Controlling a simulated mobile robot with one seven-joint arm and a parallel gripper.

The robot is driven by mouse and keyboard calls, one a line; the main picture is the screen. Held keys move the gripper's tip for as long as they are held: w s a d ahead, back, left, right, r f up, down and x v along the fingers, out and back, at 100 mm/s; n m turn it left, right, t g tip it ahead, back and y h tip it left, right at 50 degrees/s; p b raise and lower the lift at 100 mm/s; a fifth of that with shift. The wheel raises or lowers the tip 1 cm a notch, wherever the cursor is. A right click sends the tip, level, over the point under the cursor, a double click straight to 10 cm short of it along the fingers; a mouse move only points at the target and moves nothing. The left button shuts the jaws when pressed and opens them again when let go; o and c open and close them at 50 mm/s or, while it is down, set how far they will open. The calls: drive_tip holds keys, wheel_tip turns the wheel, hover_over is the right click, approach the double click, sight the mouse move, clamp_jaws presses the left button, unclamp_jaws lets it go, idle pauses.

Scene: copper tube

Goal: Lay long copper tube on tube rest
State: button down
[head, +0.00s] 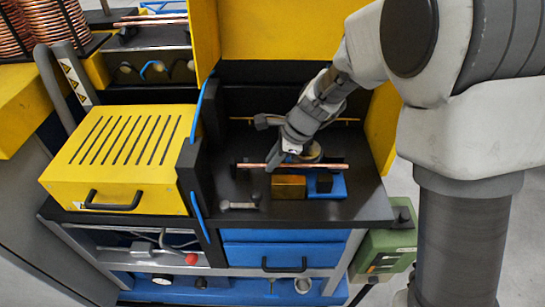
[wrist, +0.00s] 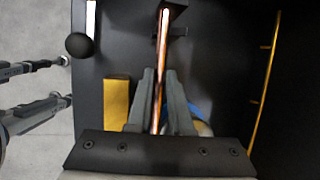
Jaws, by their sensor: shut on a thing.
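A thin copper tube (head: 328,166) lies about level, left to right, over the black work surface in the head view. My gripper (head: 277,165) is shut on it near its middle. In the wrist view the tube (wrist: 163,50) runs up from between my fingertips (wrist: 157,75). Its far end is at a small black bracket (wrist: 177,31), which may be part of the tube rest. I cannot tell whether tube and bracket touch. The tube's other end passes above a blue holder (head: 339,189) in the head view.
A brass block (head: 288,187) stands just in front of the tube. A grey-and-black clamp-like part (head: 238,206) lies front left. A round object (head: 312,152) sits behind my gripper. A black side wall (head: 207,150) and yellow panels enclose the surface. The front right surface is clear.

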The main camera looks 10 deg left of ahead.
drive_tip(key=shift+w+a+f, duration=0.1)
drive_tip(key=shift+w+f, duration=0.15)
drive_tip(key=shift+w, duration=0.25)
drive_tip(key=c, duration=0.7)
unclamp_jaws()
drive_tip(key=shift+c, duration=0.2)
drive_tip(key=p+v, duration=0.2)
drive_tip(key=v, duration=1.5)
drive_tip(key=shift+r+p, duration=0.25)
drive_tip(key=shift+p, duration=0.05)
